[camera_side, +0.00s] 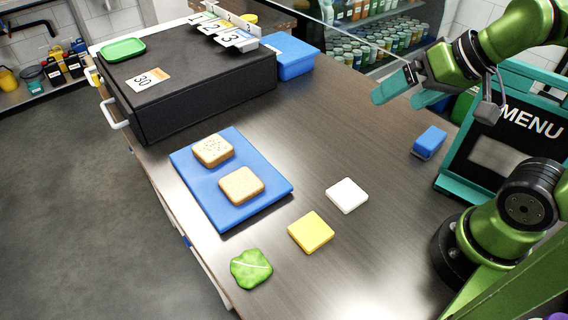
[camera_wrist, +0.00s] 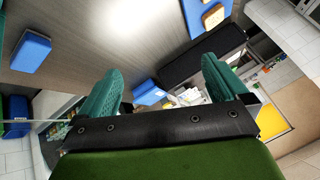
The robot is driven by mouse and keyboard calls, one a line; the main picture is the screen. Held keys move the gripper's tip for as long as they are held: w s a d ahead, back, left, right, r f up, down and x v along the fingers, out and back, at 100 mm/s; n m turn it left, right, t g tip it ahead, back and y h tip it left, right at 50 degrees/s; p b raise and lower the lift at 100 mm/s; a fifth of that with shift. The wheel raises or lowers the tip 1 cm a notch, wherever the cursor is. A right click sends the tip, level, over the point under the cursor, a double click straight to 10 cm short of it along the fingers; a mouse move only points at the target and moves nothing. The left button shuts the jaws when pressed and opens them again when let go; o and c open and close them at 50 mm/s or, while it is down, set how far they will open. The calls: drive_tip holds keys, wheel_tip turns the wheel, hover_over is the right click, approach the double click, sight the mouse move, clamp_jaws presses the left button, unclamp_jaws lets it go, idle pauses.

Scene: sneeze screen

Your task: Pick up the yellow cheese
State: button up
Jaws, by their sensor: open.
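The yellow cheese (camera_side: 311,232) is a flat square slice lying on the dark wooden counter, between a white square slice (camera_side: 347,195) and a green lettuce leaf (camera_side: 251,268). My gripper (camera_side: 398,93) is in the air at the upper right, well above the counter and far from the cheese. Its teal fingers are apart and empty. In the wrist view my gripper (camera_wrist: 160,90) also shows its two fingers wide apart with nothing between them. The cheese is not seen in the wrist view.
A blue board (camera_side: 225,215) holds two bread slices (camera_side: 241,185). A black box (camera_side: 190,95) and a blue bin (camera_side: 292,55) stand behind. A blue block (camera_side: 429,142) and a MENU board (camera_side: 500,155) stand at the right. The counter around the cheese is clear.

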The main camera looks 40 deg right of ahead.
drive_tip(key=n+g+h, duration=0.2)
drive_tip(key=n+g, duration=0.2)
drive_tip(key=g, duration=0.3)
hover_over(308, 227)
wheel_tip(308, 227, down, 8)
drive_tip(key=f, duration=1)
drive_tip(key=shift+d+f, duration=0.4)
drive_tip(key=shift+a+f, duration=0.2)
drive_tip(key=shift+f, duration=1.15)
drive_tip(key=shift+a+f, duration=0.15)
drive_tip(key=shift+f, duration=1.2)
drive_tip(key=c, duration=1.1)
